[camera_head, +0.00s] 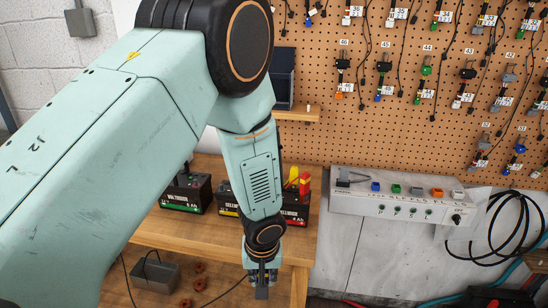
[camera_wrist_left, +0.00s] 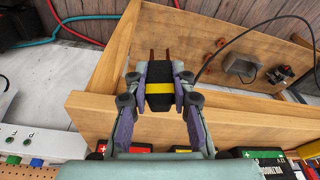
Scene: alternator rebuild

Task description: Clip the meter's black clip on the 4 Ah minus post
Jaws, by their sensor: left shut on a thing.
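My left gripper (camera_head: 262,282) hangs in front of the bench, below the batteries in the head view. In the left wrist view its fingers (camera_wrist_left: 159,82) are shut on the black clip (camera_wrist_left: 160,101), which has a yellow band and two copper-coloured prongs pointing away. Three batteries stand on the bench: a green-labelled one (camera_head: 187,195), a yellow-labelled one (camera_head: 228,201) mostly behind my arm, and a red-labelled one (camera_head: 296,212). A red clip (camera_head: 304,184) stands on the red-labelled battery. The Ah figures are too small to read surely, and the minus posts are not clear. My right gripper is not in view.
The wooden bench (camera_head: 158,228) has a lower shelf with a grey box (camera_head: 153,275) and several copper-brown parts (camera_head: 200,267). A thin black cable (camera_wrist_left: 228,45) runs near the clip. A grey panel with coloured blocks (camera_head: 400,208) stands right. Pegboard (camera_head: 312,152) is behind.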

